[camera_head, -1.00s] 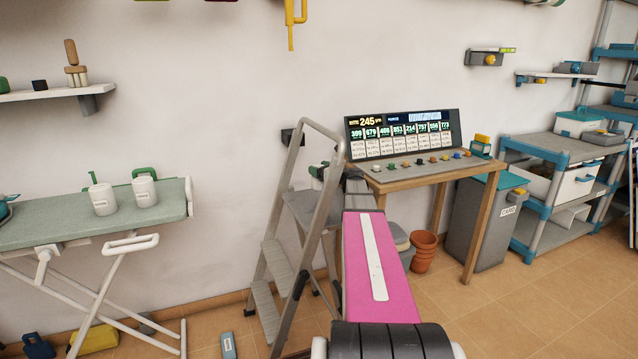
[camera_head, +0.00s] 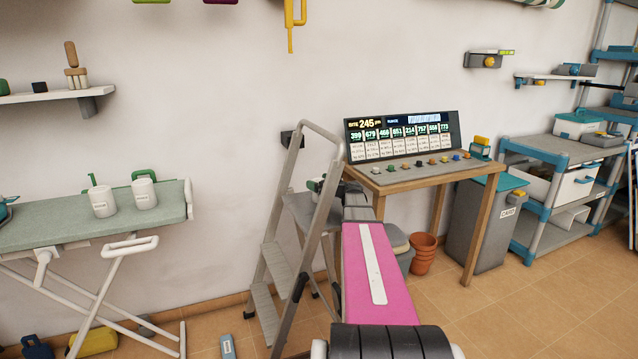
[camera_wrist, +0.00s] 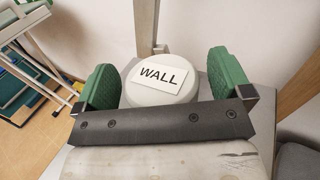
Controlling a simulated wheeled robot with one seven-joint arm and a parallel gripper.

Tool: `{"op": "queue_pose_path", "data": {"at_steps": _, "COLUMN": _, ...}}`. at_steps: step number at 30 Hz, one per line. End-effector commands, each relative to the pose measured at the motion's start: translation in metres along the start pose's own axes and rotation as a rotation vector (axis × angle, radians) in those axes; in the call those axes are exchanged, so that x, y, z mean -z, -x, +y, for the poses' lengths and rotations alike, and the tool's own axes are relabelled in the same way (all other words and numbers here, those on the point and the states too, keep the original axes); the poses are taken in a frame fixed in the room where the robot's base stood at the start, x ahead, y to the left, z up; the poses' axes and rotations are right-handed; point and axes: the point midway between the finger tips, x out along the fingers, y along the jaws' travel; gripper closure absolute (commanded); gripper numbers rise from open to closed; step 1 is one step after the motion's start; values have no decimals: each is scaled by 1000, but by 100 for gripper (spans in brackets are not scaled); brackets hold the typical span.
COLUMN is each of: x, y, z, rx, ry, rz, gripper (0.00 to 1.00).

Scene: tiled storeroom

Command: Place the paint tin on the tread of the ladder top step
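The paint tin (camera_wrist: 162,84) is round and white with a "WALL" label on top. In the wrist view it sits between the two green fingers of my gripper (camera_wrist: 165,80). The fingers are spread, with a gap showing on the tin's right side; contact on the left is unclear. The grey tread of the ladder top step (camera_head: 297,207) lies under the tin, and its surface also shows in the wrist view (camera_wrist: 262,92). The tin's base is hidden, so its contact with the tread cannot be seen directly. In the head view my gripper (camera_head: 317,186) is above the top step, partly behind the ladder rail.
The ladder's tall hoop rail (camera_head: 328,180) rises around the top step. A wooden table (camera_head: 455,172) with a display panel (camera_head: 403,135) stands to the right.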

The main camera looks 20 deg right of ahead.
Motion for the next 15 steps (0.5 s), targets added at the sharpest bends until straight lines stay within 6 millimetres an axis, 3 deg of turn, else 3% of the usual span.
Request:
{"op": "queue_pose_path", "data": {"at_steps": 9, "x": -3, "y": 1, "z": 0, "rx": 0, "ry": 0, "rz": 0, "gripper": 4}}
{"op": "queue_pose_path", "data": {"at_steps": 15, "x": -3, "y": 31, "z": 2, "rx": 2, "ry": -1, "rz": 0, "gripper": 4}}
